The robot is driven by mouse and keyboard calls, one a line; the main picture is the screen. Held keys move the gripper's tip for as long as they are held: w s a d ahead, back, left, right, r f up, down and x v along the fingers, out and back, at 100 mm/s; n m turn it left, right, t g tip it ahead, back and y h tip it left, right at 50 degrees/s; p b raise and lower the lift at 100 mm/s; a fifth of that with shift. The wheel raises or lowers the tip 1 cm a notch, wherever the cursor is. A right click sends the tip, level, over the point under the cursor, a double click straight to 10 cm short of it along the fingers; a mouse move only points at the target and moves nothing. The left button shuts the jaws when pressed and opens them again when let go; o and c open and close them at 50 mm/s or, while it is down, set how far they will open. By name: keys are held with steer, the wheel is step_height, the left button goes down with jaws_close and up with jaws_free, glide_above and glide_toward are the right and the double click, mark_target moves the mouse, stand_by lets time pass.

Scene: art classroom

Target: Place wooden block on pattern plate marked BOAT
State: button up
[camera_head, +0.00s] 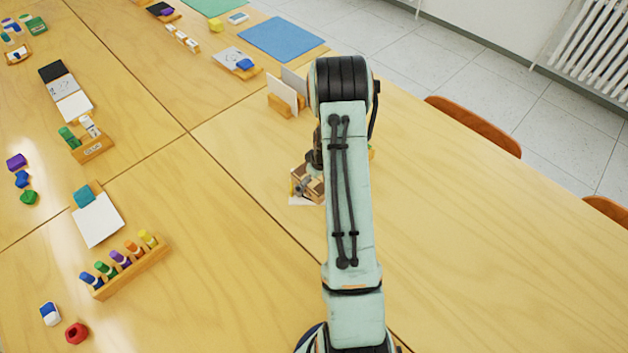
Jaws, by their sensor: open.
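My arm reaches over the light wooden table (470,240), and my gripper (304,186) points down at its far end, partly hidden behind the arm. Its jaws are open. A small brown wooden piece (313,183) shows right at the gripper, and I cannot tell whether it is the wooden block or whether the fingers touch it. A white plate or card edge (298,202) shows flat under it, mostly hidden. No BOAT marking can be read in this view.
White cards stand in a wooden holder (279,106) just behind the gripper. A rack of coloured pegs (132,269) and a white card (98,221) lie to the left. Blue-white and red pieces (76,332) are at lower left.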

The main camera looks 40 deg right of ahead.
steer(key=r, duration=0.4)
steer(key=s+r, duration=0.1)
steer(key=r, duration=0.3)
steer(key=s+r, duration=0.1)
steer(key=r, duration=0.3)
steer(key=shift+s, duration=0.2)
steer(key=s+a+r+g+y, duration=0.1)
steer(key=s+a+r, duration=0.1)
steer(key=a+r, duration=0.55)
steer(key=s+a+r, duration=0.3)
steer(key=a+r, duration=0.1)
steer(key=a, duration=0.7)
steer(key=s+a+r+n+g, duration=0.1)
steer(key=s+a, duration=0.8)
steer(key=s, duration=0.3)
steer(key=shift+s+r, duration=0.3)
steer(key=shift+s, duration=0.05)
